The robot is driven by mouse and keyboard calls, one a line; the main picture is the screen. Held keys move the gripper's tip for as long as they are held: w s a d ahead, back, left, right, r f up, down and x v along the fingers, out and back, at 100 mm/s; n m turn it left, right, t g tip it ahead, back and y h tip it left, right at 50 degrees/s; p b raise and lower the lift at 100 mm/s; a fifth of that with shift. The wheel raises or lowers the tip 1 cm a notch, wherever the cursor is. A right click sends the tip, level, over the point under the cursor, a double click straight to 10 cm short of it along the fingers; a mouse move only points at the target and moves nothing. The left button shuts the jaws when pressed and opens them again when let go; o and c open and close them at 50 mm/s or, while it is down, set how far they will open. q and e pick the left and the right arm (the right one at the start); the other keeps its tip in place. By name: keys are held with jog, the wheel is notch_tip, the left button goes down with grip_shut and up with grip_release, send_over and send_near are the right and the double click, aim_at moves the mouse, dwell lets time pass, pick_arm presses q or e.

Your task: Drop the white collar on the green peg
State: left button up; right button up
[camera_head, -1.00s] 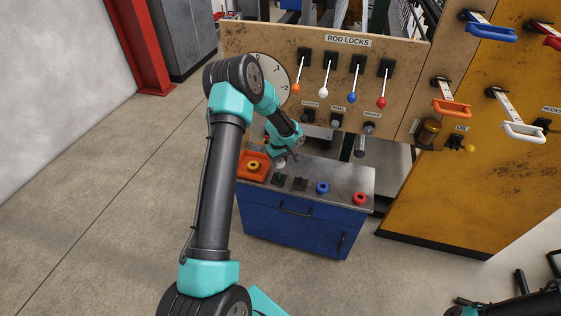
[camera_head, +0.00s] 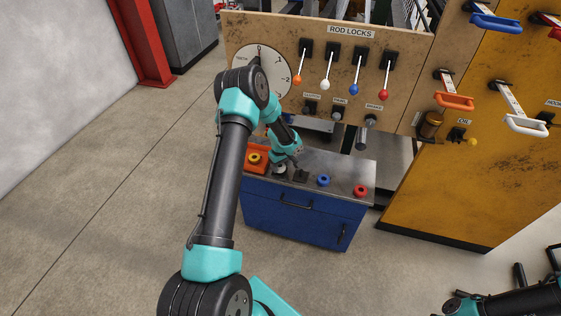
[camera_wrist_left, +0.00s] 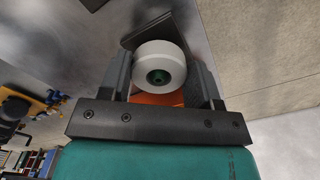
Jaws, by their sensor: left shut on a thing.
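The white collar (camera_wrist_left: 158,57) is held between the two fingers of my left gripper (camera_wrist_left: 160,80) in the left wrist view. Dark green, likely the green peg (camera_wrist_left: 158,77), shows inside the collar's hole; I cannot tell whether the collar is around the peg or only in line with it. In the head view my left gripper (camera_head: 280,171) is low over the bench top, right of the orange tray (camera_head: 249,169). The collar and green peg are not clear there. My right gripper is not clearly visible.
A dark square base (camera_head: 300,176), a blue collar (camera_head: 323,180) and a red collar (camera_head: 361,190) stand to the right on the blue cabinet (camera_head: 290,208). The rod locks panel (camera_head: 330,70) rises behind.

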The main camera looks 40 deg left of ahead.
pick_arm(q)
jog(key=shift+f, duration=0.6)
jog(key=o, duration=1.2)
jog(key=shift+c, duration=0.2)
jog(key=shift+r, duration=0.15)
notch_tip(320, 180, up, 17)
dwell(0.4)
